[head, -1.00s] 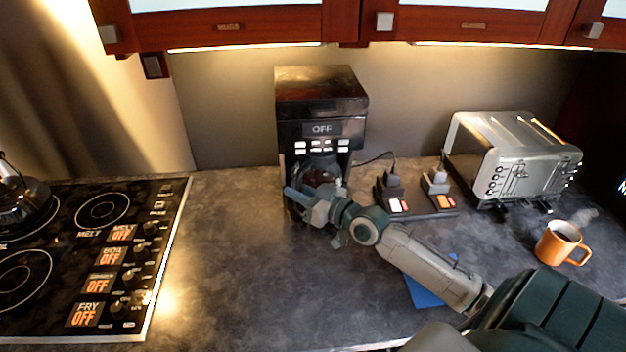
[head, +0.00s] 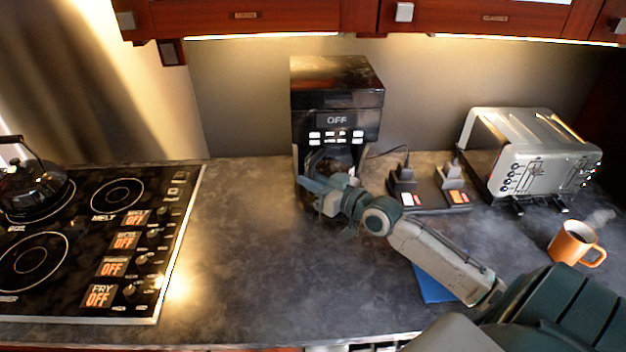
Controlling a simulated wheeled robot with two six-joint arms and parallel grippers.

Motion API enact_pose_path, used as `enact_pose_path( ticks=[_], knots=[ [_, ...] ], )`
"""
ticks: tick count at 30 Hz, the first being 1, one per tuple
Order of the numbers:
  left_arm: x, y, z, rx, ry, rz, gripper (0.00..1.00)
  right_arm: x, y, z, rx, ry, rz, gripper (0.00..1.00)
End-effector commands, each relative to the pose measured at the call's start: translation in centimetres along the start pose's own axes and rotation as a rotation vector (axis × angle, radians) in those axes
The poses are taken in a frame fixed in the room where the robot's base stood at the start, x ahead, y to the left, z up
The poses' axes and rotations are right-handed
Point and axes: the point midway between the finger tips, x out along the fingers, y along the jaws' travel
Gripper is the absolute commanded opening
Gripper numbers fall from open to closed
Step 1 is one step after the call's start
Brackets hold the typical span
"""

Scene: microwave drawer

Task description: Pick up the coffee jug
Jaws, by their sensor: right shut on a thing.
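The coffee jug (head: 338,164) is dark glass and sits in the lower bay of the black coffee maker (head: 337,95), whose display reads OFF. Only the upper part of the jug shows; my right gripper and wrist cover the rest. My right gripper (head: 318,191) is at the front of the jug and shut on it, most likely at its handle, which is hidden. I cannot tell whether the jug is lifted off its plate. My left gripper is not in view.
A stove (head: 95,245) with a kettle (head: 32,183) is at the left. Right of the coffee maker are power sockets (head: 430,198), a steel toaster (head: 530,155) and an orange mug (head: 576,243). A blue flat item (head: 432,287) lies under my arm. The counter (head: 240,260) left of my gripper is clear.

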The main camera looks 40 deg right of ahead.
Motion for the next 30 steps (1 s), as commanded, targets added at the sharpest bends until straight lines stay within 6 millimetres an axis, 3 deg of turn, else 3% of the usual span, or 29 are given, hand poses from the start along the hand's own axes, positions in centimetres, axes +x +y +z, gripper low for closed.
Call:
enact_pose_path(
  ticks=[3, 10, 30],
  knots=[
    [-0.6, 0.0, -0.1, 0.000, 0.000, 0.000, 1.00, -0.1, -0.2, -1.3, -0.007, 0.004, -0.001, 0.00],
    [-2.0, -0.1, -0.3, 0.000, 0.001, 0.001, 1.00, -2.7, -0.2, -1.2, -0.006, 0.000, -0.003, 0.00],
    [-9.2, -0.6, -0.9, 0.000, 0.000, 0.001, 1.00, -10.9, -0.2, -1.3, -0.004, 0.000, -0.003, 0.00]
  ],
)
